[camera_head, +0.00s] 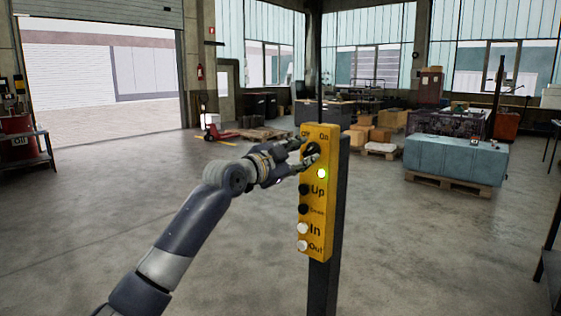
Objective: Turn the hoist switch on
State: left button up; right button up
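The yellow hoist control box (318,215) is mounted on a dark upright post (324,285) in the middle of the head view. A black rotary switch (312,150) sits near its top, under the "On" lettering. Black Up and Down buttons and white In and Out buttons run down the face. My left gripper (305,153) reaches in from the left, with its fingers apart at the switch. I cannot tell whether the fingers touch it. My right gripper is not in view.
A blue block (455,158) rests on a pallet at the right. A red pallet jack (218,133) and wooden pallets with boxes stand further back. A shelf with a red drum (18,140) is at the far left. The floor around the post is clear.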

pick_arm(q)
jog(key=v, duration=1)
jog(key=shift+s+a, duration=0.15)
jog(key=shift+s, duration=0.05)
